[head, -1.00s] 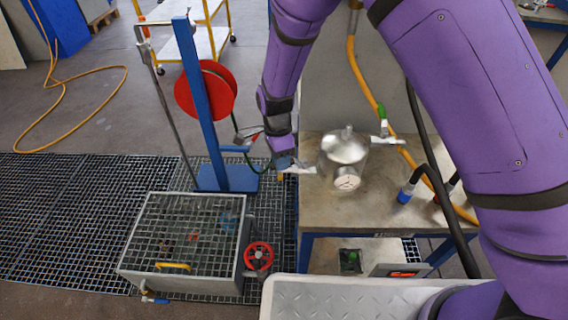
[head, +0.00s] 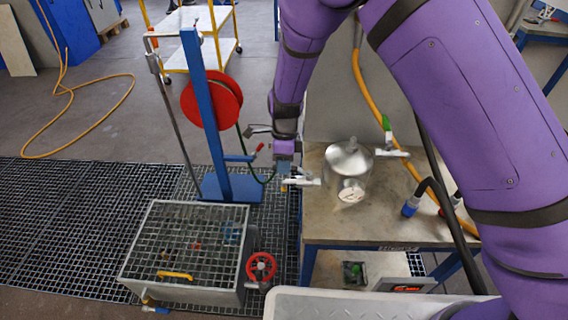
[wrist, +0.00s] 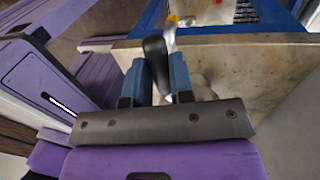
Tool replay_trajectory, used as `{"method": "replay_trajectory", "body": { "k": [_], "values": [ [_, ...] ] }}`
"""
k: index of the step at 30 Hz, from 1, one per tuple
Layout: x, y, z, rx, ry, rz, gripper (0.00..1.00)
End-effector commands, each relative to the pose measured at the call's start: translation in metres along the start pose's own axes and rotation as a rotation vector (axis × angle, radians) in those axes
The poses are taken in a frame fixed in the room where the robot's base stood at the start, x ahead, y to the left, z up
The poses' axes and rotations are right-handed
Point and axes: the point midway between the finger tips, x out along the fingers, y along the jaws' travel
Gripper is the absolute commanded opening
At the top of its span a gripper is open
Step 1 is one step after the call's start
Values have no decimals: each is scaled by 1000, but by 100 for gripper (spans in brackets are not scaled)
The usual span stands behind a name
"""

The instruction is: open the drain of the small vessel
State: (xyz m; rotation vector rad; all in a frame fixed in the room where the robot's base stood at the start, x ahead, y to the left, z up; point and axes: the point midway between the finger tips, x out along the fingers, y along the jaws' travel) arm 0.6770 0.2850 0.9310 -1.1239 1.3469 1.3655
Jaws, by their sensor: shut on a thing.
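The small vessel (head: 348,163) is a shiny metal pot with a round flange on its front, upright on the bench. Its drain outlet (head: 303,182) is a pale metal pipe on its left side, over the bench's left edge. My gripper (head: 285,166) is at the outlet's outer end, pointing down. In the wrist view my blue fingers (wrist: 158,78) are shut on a black lever handle (wrist: 154,50), which stands between them. A metal stem and yellowish fitting (wrist: 172,20) lie beyond it. The fingers hide part of the valve in the head view.
The bench (head: 390,222) has blue-ended hoses at right. A blue post with a red reel (head: 212,99) stands close left of my gripper. A grated box (head: 190,245) with a red handwheel (head: 261,267) is below left.

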Motion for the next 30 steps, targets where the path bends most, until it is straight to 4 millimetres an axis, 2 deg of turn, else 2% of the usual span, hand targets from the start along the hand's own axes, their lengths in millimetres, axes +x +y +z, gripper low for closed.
{"method": "replay_trajectory", "body": {
  "k": [5, 6, 9, 20, 25, 30],
  "values": [
    [-1, -2, 0, 4, -2, -3, 0],
    [-1, -2, 0, 4, -2, -3, 24],
    [-1, -1, 0, 3, -2, -3, 47],
    [-4, -1, 0, 1, -2, -2, 47],
    [-26, -1, 1, 0, -4, -4, 47],
    [-59, -1, 0, 1, -4, -5, 47]
  ]
}}
